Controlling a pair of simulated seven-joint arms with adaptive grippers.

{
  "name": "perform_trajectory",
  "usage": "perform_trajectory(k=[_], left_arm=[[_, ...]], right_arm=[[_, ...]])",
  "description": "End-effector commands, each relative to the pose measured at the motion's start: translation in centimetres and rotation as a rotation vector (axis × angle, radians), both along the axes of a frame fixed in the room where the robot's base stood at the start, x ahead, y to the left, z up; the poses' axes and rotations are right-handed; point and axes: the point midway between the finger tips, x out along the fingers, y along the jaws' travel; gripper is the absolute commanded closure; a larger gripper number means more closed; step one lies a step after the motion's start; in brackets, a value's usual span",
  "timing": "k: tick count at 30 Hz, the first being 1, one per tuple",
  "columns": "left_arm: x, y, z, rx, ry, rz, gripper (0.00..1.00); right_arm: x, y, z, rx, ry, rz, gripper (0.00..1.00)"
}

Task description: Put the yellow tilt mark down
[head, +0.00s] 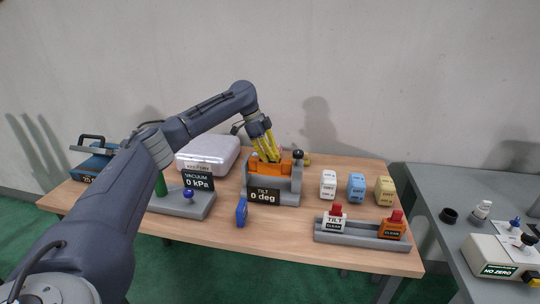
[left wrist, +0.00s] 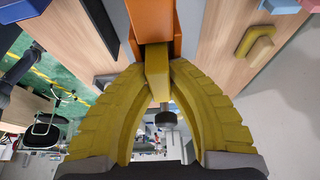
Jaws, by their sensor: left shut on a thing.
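My left gripper (head: 266,153) has yellow fingers and reaches down onto the orange part (head: 268,169) of the tilt stand. The stand's display (head: 264,195) reads "TILT 0 deg". In the left wrist view the gripper (left wrist: 156,82) is shut on a small yellow block (left wrist: 157,67), which appears to be the yellow tilt mark. The block's far end meets or lies against an orange piece (left wrist: 152,20); I cannot tell whether they are joined. In the head view the fingers hide the block. My right gripper is not in view.
A grey rack (head: 362,240) at the front right holds a white and an orange tag with red grips. White, blue and yellow blocks (head: 356,187) stand behind it. A blue piece (head: 241,212) stands before the tilt stand. A vacuum stand (head: 180,205) is to the left.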

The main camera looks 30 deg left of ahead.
Motion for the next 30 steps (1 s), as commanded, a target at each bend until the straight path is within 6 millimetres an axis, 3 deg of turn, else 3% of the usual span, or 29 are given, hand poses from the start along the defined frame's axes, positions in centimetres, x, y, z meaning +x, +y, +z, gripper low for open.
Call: perform_trajectory(k=[1, 2, 6, 17, 30], left_arm=[[0.0, 0.0, -0.2, 0.0, 0.001, 0.0, 1.0], [0.0, 0.0, -0.1, 0.0, 0.0, 0.0, 0.79], [0.0, 0.0, -0.1, 0.0, 0.0, 0.0, 0.63], [0.0, 0.1, 0.5, 0.0, -0.001, 0.0, 0.62], [-1.0, 2.6, 7.0, 0.0, -0.002, 0.002, 0.62]], right_arm=[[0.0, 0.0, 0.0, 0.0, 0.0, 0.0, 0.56], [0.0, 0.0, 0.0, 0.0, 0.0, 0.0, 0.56], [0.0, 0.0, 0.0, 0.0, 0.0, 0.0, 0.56], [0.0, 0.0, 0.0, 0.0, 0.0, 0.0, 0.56], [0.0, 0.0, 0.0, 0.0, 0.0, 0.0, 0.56]])
